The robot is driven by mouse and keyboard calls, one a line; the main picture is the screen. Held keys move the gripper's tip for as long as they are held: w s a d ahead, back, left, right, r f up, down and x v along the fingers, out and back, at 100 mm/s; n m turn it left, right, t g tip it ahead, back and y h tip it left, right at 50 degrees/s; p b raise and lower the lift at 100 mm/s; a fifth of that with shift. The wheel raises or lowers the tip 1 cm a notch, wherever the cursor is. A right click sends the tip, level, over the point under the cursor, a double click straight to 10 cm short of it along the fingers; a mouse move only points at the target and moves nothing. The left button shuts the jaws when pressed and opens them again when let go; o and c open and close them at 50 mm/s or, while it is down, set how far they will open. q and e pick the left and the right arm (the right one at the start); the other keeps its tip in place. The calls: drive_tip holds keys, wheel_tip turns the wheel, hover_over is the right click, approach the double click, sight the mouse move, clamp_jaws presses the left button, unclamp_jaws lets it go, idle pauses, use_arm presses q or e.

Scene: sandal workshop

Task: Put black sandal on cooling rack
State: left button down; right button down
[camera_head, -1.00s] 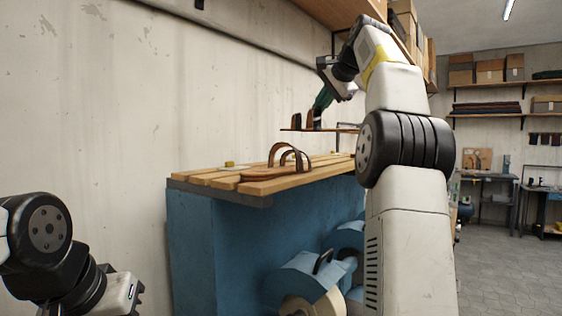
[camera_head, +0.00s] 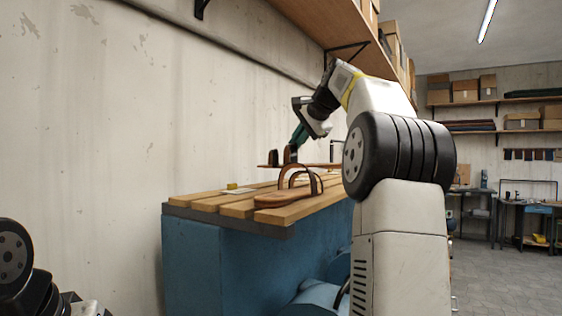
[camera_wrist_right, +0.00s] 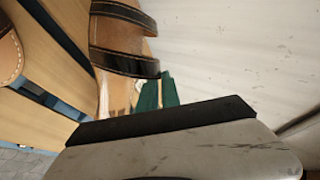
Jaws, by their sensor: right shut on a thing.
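The black sandal (camera_head: 274,157), with dark straps on a flat brown sole, is held level just above the slatted wooden cooling rack (camera_head: 205,201). My right gripper (camera_head: 296,141), with green fingers, is shut on it at a strap. In the right wrist view, the sandal's black-edged straps (camera_wrist_right: 125,62) show beside the green fingers (camera_wrist_right: 157,92); the exact grip is partly hidden. A gap between sole and slats is hard to judge. Only part of my left arm shows at the lower left; its fingers are out of frame.
A brown sandal (camera_head: 284,197) with arched straps lies on the rack's near slats; its edge (camera_wrist_right: 8,55) shows in the right wrist view. A small yellow object (camera_head: 232,186) is on the rack. A wall shelf (camera_head: 300,22) hangs above. The rack's left slats are mostly clear.

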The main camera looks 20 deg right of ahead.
sight(297, 159)
drive_tip(key=shift+f, duration=2.55)
drive_tip(key=c, duration=1.5)
unclamp_jaws()
drive_tip(key=shift+c, duration=0.2)
drive_tip(key=v, duration=1.2)
drive_tip(key=shift+s, duration=0.1)
